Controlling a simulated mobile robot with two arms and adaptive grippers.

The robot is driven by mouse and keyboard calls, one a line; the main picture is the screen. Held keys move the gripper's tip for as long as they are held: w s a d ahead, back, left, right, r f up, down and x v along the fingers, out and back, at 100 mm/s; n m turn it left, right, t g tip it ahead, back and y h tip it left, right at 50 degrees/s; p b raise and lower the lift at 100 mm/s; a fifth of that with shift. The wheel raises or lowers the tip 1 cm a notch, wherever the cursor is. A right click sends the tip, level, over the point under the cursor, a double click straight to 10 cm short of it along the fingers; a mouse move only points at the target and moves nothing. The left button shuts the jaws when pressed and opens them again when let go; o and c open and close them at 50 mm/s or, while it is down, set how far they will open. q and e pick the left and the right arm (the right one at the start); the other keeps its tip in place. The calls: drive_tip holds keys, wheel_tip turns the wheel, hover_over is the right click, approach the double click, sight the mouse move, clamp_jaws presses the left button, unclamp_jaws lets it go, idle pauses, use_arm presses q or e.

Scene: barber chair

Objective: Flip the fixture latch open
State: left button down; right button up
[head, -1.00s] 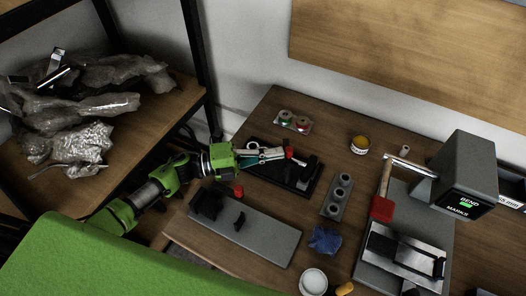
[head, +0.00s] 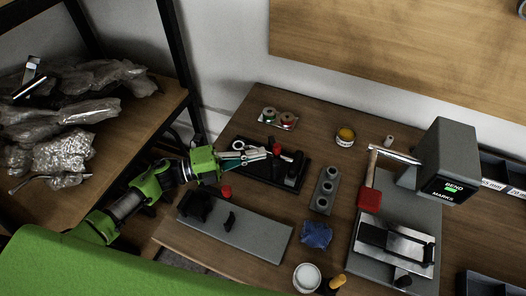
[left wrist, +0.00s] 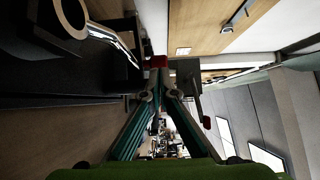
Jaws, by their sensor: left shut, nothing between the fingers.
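My left gripper (head: 262,153) reaches in from the left over a black fixture base (head: 247,170) at the rear left of the table. Its fingers are shut and hold nothing. A small red-tipped part (head: 277,150), seemingly the latch handle, is just beyond the fingertips, beside an upright black block (head: 296,165). In the left wrist view, my shut fingertips (left wrist: 158,70) meet close to a red piece (left wrist: 157,62); I cannot tell whether they touch. The fingers partly hide the latch, and its exact position is unclear. My right gripper is not in view.
A grey block with holes (head: 324,190), a blue cloth (head: 316,235) and a bending device (head: 440,160) with a red-gripped lever (head: 370,197) stand to the right. A shelf with bags is left.

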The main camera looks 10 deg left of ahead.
use_arm(q)
drive_tip(key=v, duration=0.9)
drive_tip(key=shift+s+a, duration=0.2)
drive_tip(key=shift+a, duration=0.15)
